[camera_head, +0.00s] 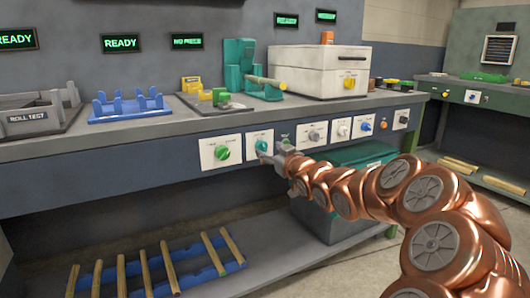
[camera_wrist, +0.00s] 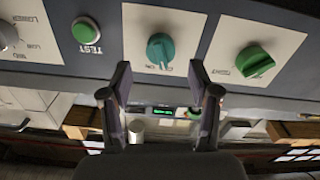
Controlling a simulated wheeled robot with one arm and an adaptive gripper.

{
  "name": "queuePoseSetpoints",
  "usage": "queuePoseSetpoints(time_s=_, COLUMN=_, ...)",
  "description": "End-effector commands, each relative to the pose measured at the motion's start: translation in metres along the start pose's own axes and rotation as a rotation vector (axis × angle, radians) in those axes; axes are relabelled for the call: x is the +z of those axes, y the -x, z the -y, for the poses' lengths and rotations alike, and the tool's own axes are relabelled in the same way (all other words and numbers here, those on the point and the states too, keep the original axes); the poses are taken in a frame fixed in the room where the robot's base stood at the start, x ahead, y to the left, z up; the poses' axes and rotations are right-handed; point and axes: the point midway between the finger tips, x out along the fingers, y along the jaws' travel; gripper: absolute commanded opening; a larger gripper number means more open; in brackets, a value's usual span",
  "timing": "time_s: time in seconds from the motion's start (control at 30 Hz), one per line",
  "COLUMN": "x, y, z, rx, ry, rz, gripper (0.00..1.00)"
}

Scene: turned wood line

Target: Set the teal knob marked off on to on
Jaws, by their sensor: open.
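The teal knob (camera_head: 261,145) is on a white plate on the bench's front panel. In the wrist view, which is upside down, the same teal knob (camera_wrist: 160,48) is at top centre, with partly readable lettering on its plate. Its exact setting is hard to tell. My gripper (camera_wrist: 160,72) is open and empty, its two fingertips spread on either side of the knob's line and apart from it. In the head view my gripper (camera_head: 270,158) is just in front of and below the knob, hiding part of its plate.
A green knob (camera_head: 222,153) is on the neighbouring plate, left in the head view. A green TEST button (camera_wrist: 86,31) is on the other side. Grey, white and blue knobs follow to the right. A teal crate (camera_head: 345,158) stands under the bench.

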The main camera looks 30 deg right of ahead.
Motion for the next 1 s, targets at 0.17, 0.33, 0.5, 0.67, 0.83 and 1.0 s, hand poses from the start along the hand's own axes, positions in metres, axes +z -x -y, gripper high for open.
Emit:
queuePoseSetpoints(time_s=0.17, x=0.002, y=-0.020, z=0.002, rx=-0.003, ry=0.000, rz=0.000, gripper=0.61)
queuePoseSetpoints(time_s=0.33, x=0.000, y=-0.030, z=0.001, rx=-0.001, ry=0.000, rz=-0.003, gripper=0.61)
queuePoseSetpoints(time_s=0.5, x=0.000, y=-0.034, z=0.001, rx=-0.001, ry=-0.001, rz=-0.001, gripper=0.61)
queuePoseSetpoints(time_s=0.67, x=0.000, y=-0.034, z=0.001, rx=-0.001, ry=-0.001, rz=-0.001, gripper=0.61)
queuePoseSetpoints(time_s=0.83, x=0.000, y=-0.034, z=0.001, rx=-0.001, ry=-0.001, rz=-0.001, gripper=0.50)
queuePoseSetpoints(time_s=1.0, x=0.000, y=-0.034, z=0.001, rx=-0.001, ry=-0.001, rz=0.000, gripper=0.32)
